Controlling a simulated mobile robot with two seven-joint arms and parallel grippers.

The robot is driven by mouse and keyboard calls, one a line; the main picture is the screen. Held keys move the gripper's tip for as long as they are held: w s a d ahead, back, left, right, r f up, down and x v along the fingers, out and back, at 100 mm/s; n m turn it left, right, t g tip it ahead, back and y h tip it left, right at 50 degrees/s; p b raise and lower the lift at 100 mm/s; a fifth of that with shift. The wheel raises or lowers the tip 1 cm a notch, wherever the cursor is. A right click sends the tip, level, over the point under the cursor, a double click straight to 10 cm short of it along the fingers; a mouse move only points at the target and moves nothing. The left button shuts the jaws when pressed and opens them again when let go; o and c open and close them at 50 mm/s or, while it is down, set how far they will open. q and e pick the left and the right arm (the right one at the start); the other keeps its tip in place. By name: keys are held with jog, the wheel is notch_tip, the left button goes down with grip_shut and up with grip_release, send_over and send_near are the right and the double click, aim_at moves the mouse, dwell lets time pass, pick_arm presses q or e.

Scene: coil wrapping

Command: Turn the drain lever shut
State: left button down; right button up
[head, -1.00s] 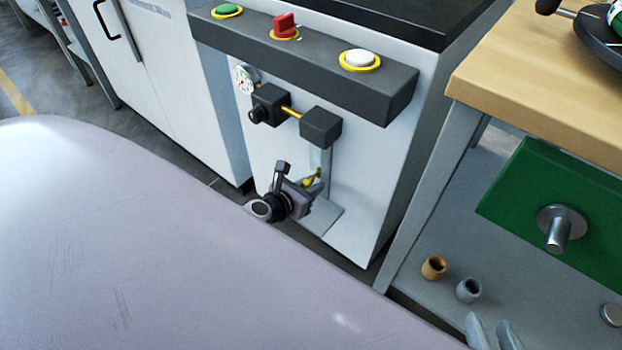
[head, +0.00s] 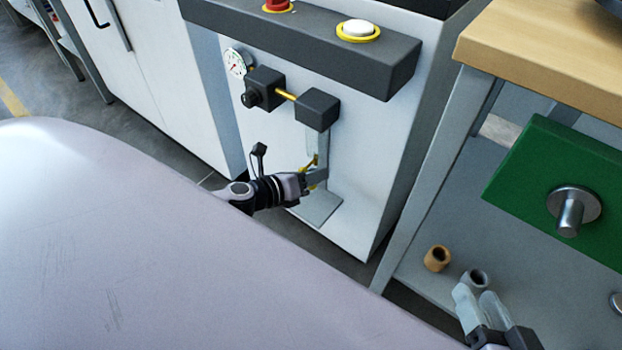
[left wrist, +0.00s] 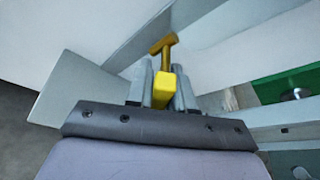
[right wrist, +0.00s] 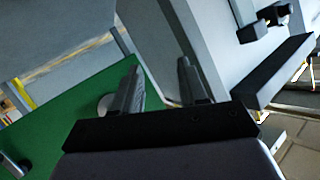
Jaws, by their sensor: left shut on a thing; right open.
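The yellow drain lever (left wrist: 164,84) sits between the fingers of my left gripper (left wrist: 163,88) in the left wrist view, with its brass stem end (left wrist: 163,43) reaching beyond them. In the head view my left gripper (head: 314,178) is at the lower front of the white machine, and only a small yellow part of the lever (head: 313,162) shows there. The left gripper is shut on the lever. My right gripper (head: 476,300) is at the lower right in the head view, open and empty. Its spread fingers also show in the right wrist view (right wrist: 160,88).
The white machine (head: 375,165) carries a dark panel with a red knob (head: 276,5) and white button (head: 358,28). A gauge (head: 236,63) and black blocks sit above the lever. A wooden-topped bench (head: 545,65) with a green plate (head: 530,170) and small cups (head: 437,258) stands right.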

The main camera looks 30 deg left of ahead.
pick_arm(q)
jog(key=n+h+b, duration=0.1)
jog(key=n, duration=0.1)
jog(key=r+n+t+h+b, duration=0.1)
jog(key=n, duration=0.2)
jog(key=d+n+t+h+b, duration=0.1)
jog(key=n, duration=0.1)
jog(key=shift+r, duration=0.4)
pick_arm(e)
jog(key=shift+s+d+f+n+t, duration=0.1)
jog(key=shift+d+n+t, duration=0.1)
jog(key=shift+d+t, duration=0.15)
jog(key=shift+s+d+f+n+t, duration=0.1)
jog(key=shift+d+n+t, duration=0.15)
jog(key=shift+d, duration=0.2)
jog(key=shift+f+h, duration=0.1)
jog(key=shift+h, duration=0.2)
pick_arm(q)
jog(key=c, duration=1.1)
grip_release()
jog(key=shift+s, duration=0.1)
